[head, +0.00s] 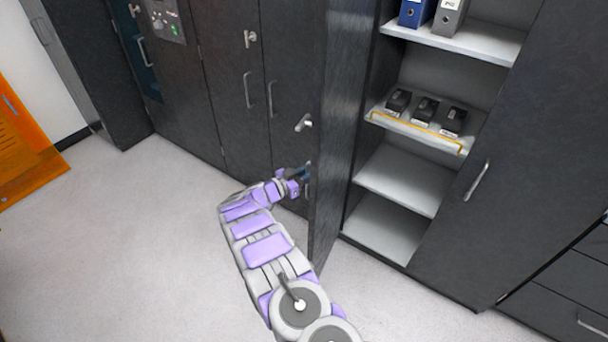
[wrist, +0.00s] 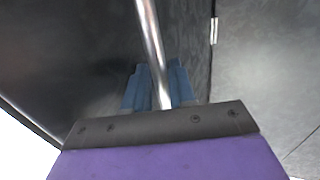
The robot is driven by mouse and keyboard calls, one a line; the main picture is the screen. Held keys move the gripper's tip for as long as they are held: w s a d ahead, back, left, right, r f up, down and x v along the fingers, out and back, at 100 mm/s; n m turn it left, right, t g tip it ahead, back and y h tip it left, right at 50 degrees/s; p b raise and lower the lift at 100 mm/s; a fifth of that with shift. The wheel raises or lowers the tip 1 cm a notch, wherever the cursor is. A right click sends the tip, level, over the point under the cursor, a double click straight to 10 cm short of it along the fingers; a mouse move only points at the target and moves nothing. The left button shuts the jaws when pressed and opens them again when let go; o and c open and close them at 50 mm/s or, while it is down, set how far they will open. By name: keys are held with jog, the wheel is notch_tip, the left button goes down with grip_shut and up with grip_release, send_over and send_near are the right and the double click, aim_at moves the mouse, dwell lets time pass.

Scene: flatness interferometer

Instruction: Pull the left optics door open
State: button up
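The left optics door (head: 337,120) is a tall dark panel standing swung out from its cabinet, seen nearly edge-on in the head view. A silver lever (head: 303,124) sticks out from it, above my gripper. My gripper (head: 304,175) is at the door's outer side, partly hidden by my purple and grey arm. In the wrist view, the silver bar handle (wrist: 151,40) runs between my blue fingers (wrist: 160,88), which close in on both sides of it. The fingertips' contact is partly hidden by the bar and the gripper's dark edge.
The open cabinet shows light shelves (head: 405,180), a tray with small black devices (head: 424,110) and binders (head: 448,16). A closed dark door (head: 500,130) stands to the right. Closed cabinets (head: 230,100) line the left. Pale floor (head: 140,240) is clear; an orange panel (head: 22,145) is far left.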

jog(key=shift+o, duration=0.7)
jog(key=shift+w+d+f, duration=0.1)
jog(key=shift+d+f, duration=0.05)
jog(key=shift+d, duration=0.25)
jog(key=p+v, duration=0.1)
jog(key=v, duration=1.1)
jog(key=p+v, duration=0.1)
jog(key=v, duration=0.6)
jog(key=shift+w+a+f+p, duration=0.2)
jog(key=shift+f+p, duration=0.05)
jog(key=shift+p, duration=0.05)
jog(key=shift+a, duration=0.25)
jog(key=shift+d, duration=0.1)
